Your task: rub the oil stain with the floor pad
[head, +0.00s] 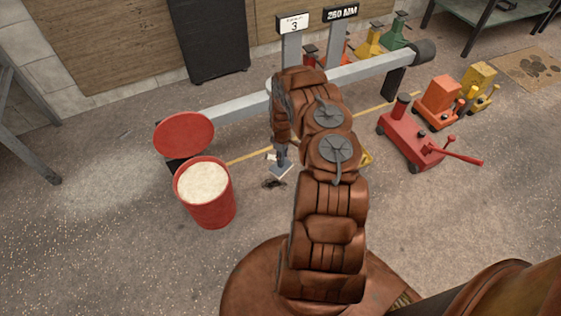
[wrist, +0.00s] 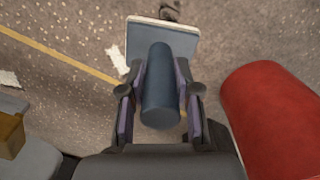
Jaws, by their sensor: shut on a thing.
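The floor pad (head: 282,169) is a flat, pale grey-blue square with a white edge and a thick dark blue handle. In the wrist view, the pad (wrist: 185,40) is below my gripper (wrist: 160,92), whose fingers are shut on the handle from both sides. In the head view, my gripper (head: 281,152) is partly hidden by my arm. A small dark oil stain (head: 273,184) is on the concrete just beside the pad's near edge. In the wrist view, the dark stain (wrist: 170,10) shows past the pad's far edge. I cannot tell whether the pad touches the floor.
A grey beam (head: 232,109) crosses behind. A red jack (head: 413,137) stands right.

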